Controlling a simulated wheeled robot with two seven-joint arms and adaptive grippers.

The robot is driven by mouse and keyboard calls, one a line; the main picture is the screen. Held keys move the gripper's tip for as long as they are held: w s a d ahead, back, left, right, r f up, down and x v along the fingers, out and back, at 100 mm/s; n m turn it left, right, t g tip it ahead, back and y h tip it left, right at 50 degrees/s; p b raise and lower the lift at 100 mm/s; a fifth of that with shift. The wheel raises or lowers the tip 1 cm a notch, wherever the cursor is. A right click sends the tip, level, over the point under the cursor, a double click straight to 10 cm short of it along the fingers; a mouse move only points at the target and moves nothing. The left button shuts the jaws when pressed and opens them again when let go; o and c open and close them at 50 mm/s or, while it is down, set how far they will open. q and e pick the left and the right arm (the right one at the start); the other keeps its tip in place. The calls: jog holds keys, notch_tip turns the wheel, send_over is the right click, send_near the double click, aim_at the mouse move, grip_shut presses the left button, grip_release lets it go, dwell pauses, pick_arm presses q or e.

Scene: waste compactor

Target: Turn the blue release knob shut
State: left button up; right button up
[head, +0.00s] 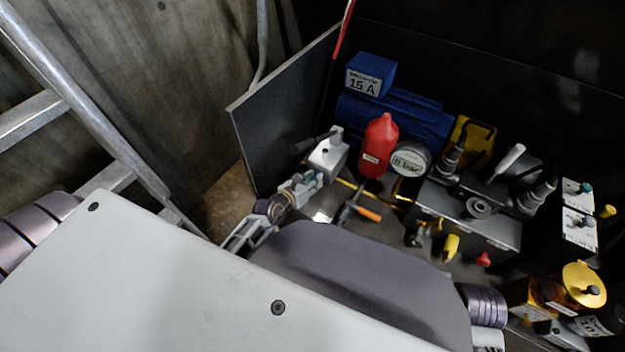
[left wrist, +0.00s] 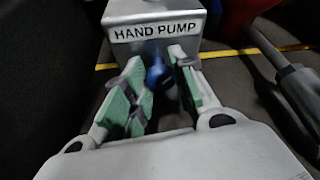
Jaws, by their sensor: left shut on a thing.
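The blue release knob (left wrist: 157,76) sits on the front of a grey box labelled HAND PUMP (left wrist: 155,33) in the left wrist view. My left gripper (left wrist: 160,70) has its green-padded fingers on both sides of the knob and is shut on it. In the head view the hand pump (head: 327,158) stands near the dark panel, and my left gripper (head: 308,180) reaches its near side. The knob is hidden there. My right gripper is not in view.
A red bottle (head: 378,148) and a round gauge (head: 410,159) stand right of the pump. An orange-tipped lever (head: 366,214) lies close to my left gripper. A dark upright panel (head: 283,110) rises behind. A valve block (head: 470,215) and several yellow and red knobs are farther right.

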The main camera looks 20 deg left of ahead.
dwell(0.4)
pick_arm(q)
jog(key=o, duration=1)
jog(key=shift+s, duration=0.1)
jog(key=shift+v, duration=5.9)
jog(key=shift+a, duration=0.15)
